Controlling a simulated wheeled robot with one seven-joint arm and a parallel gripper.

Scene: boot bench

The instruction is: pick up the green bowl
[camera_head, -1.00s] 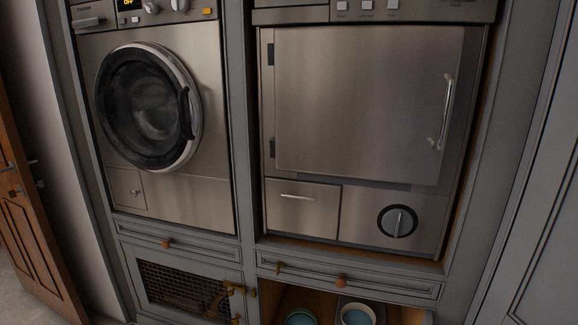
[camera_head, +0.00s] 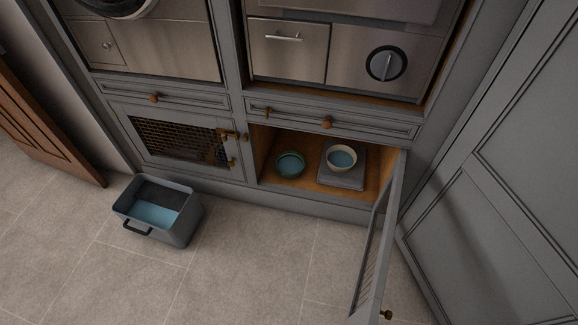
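The green bowl (camera_head: 290,165) sits on the wooden floor of the open lower cupboard, on its left side. It looks upright, with a blue-toned inside. My gripper is not in view.
A cream bowl (camera_head: 341,157) stands on a grey block (camera_head: 345,179) to the right of the green bowl. The cupboard door (camera_head: 374,255) stands open at the right. A grey bin (camera_head: 176,228) with a blue inside stands on the tiled floor at left. Floor in front is clear.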

